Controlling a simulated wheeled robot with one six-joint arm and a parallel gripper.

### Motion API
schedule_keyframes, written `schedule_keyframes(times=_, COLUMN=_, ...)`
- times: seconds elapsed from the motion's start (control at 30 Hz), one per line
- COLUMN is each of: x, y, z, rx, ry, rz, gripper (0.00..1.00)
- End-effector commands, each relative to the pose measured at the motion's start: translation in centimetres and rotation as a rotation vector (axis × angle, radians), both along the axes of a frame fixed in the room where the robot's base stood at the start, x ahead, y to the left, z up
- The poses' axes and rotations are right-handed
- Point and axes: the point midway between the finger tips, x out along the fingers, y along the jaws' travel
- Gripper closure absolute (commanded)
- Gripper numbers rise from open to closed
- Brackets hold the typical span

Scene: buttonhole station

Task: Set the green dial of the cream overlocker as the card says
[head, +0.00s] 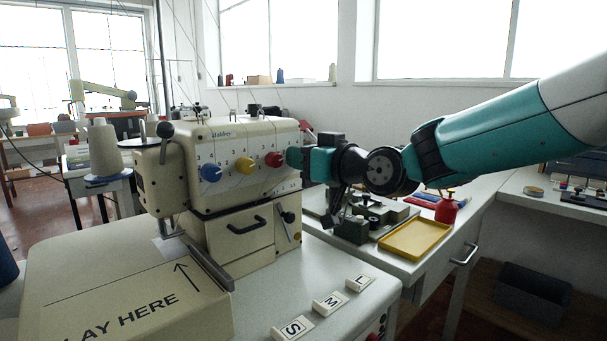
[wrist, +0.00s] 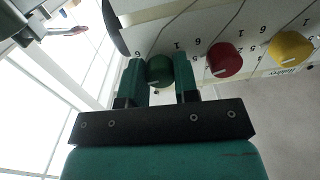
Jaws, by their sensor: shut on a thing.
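The cream overlocker (head: 235,145) stands on the table at the left centre of the head view. Its front has a row of dials: blue (head: 210,172), yellow (head: 244,166) and red (head: 274,159). The green dial (wrist: 159,71) is at the end of this row, and in the head view my gripper (head: 297,157) largely covers it. In the wrist view the green dial sits between my two teal fingers, which are closed on its sides. Its pointer setting is too small to read surely. I cannot make out a card with a setting.
Blocks marked S (head: 292,328), M (head: 331,303) and L (head: 360,282) lie on the table before the machine. A yellow tray (head: 415,240) and a red oil can (head: 446,208) are on the bench at right. A thread cone (head: 103,150) stands behind at left.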

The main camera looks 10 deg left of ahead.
Motion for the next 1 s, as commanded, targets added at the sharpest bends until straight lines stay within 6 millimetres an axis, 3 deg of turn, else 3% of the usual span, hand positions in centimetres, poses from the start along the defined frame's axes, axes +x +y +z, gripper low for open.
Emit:
schedule_keyframes(times=0.37, x=0.00, y=-0.02, z=-0.14, rx=-0.097, ry=-0.112, rz=0.000, gripper=0.95)
schedule_keyframes(times=0.87, x=0.00, y=-0.01, z=-0.01, rx=-0.110, ry=-0.124, rz=0.000, gripper=0.95)
schedule_keyframes(times=0.9, x=0.00, y=-0.01, z=-0.02, rx=-0.109, ry=-0.125, rz=0.000, gripper=0.67)
schedule_keyframes(times=1.0, x=0.00, y=-0.01, z=-0.01, rx=-0.109, ry=-0.125, rz=0.000, gripper=0.46)
